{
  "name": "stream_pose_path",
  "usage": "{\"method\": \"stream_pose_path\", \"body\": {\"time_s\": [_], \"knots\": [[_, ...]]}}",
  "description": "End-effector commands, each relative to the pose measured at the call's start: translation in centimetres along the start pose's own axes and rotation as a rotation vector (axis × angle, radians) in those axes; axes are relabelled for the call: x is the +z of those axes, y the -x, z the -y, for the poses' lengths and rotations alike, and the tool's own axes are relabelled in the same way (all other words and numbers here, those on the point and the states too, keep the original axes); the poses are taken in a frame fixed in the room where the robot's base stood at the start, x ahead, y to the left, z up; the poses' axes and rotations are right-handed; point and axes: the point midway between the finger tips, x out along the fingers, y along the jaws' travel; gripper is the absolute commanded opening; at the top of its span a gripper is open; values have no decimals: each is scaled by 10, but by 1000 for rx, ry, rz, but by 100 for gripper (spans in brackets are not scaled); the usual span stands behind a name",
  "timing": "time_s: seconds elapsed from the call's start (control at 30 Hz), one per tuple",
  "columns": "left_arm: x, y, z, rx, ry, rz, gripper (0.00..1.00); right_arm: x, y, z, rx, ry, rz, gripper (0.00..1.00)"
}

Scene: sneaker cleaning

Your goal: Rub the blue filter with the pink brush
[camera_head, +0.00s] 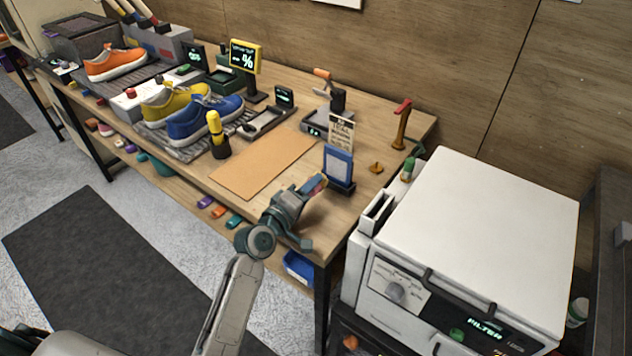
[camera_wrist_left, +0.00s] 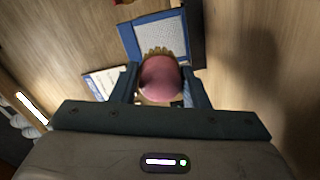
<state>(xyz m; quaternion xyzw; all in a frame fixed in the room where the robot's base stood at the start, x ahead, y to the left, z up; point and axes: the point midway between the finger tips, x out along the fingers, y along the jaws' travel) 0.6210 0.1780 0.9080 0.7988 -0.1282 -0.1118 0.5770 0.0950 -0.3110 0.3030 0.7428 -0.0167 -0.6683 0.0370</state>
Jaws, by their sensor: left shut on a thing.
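The blue filter (camera_head: 338,166) is a blue-framed panel with a pale mesh face, standing upright in a dark holder near the table's front right corner. In the left wrist view the filter (camera_wrist_left: 160,40) is straight ahead. My left gripper (camera_head: 311,194) is shut on the pink brush, just left of the filter in the head view. The pink brush (camera_wrist_left: 160,78) shows its rounded pink back between the fingers, with tan bristles pointing at the mesh. I cannot tell whether the bristles touch it. My right gripper is not in view.
A white machine (camera_head: 480,230) with a filter display stands to the right. A brown mat (camera_head: 262,163) lies left of the filter. Orange, yellow and blue sneakers (camera_head: 205,117) sit further left. A small sign (camera_head: 341,131) stands behind the filter.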

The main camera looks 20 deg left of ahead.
Motion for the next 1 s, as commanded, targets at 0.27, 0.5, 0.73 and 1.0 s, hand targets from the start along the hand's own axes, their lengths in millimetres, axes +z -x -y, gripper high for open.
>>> {"method": "stream_pose_path", "body": {"time_s": [0.27, 0.5, 0.73, 1.0], "knots": [[0, 2, 0, 0, 1, 0, 23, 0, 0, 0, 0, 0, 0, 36], [0, 11, 1, -1, 0, 0, 23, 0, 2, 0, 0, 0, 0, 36], [0, 30, 1, -1, -1, 0, 23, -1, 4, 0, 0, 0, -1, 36], [0, 32, 1, 0, 1, 0, 23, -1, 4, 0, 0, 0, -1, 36]]}}
